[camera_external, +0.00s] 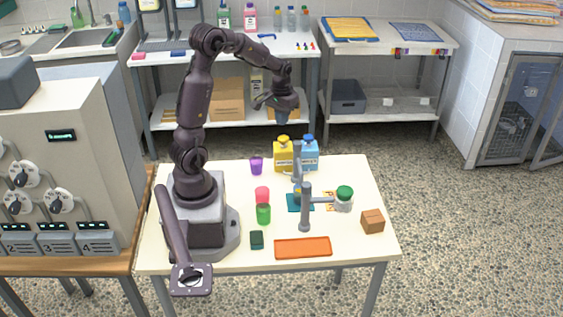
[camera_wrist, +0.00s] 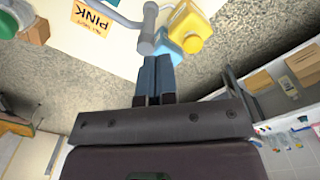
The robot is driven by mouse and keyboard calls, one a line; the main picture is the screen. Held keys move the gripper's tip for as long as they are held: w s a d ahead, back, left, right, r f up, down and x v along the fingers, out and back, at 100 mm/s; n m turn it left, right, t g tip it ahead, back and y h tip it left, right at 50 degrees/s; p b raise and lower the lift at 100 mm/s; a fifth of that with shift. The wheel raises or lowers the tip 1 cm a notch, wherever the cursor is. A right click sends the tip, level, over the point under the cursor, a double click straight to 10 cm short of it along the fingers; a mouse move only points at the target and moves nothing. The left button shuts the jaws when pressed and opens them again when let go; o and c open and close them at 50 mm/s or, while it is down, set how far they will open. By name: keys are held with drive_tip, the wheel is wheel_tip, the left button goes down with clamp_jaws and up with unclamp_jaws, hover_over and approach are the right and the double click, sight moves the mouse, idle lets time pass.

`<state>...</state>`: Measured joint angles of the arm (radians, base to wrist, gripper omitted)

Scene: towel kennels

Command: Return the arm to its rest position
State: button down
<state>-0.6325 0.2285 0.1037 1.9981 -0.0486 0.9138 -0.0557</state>
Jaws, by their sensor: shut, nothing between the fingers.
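My arm stands on the left of the cream table (camera_external: 345,262), raised and bent to the right. My gripper (camera_external: 283,120) hangs in the air beyond the table's back edge, above the yellow and blue bottles. In the wrist view my gripper (camera_wrist: 154,62) shows its two blue-grey fingers together, with nothing visible between them. No object is held. The yellow bottle (camera_external: 283,156) and blue bottle (camera_external: 309,156) stand at the table's back. The yellow bottle also shows in the wrist view (camera_wrist: 188,27), beyond the fingertips.
The table holds a grey post stand (camera_external: 305,210), a green-lidded jar (camera_external: 344,200), a brown block (camera_external: 372,221), an orange tray (camera_external: 303,248), a purple cup (camera_external: 256,165), a red cup (camera_external: 262,194) and a green cup (camera_external: 263,215). A back shelf unit (camera_external: 222,128) stands behind.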

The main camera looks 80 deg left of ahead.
drive_tip(key=s+d+r+m+t, duration=0.2)
drive_tip(key=s+d+r+m, duration=0.1)
drive_tip(key=d, duration=0.8)
drive_tip(key=s+d+r+m+t, duration=0.3)
drive_tip(key=d+r+m, duration=0.3)
drive_tip(key=d, duration=0.6)
drive_tip(key=shift+v, duration=0.9)
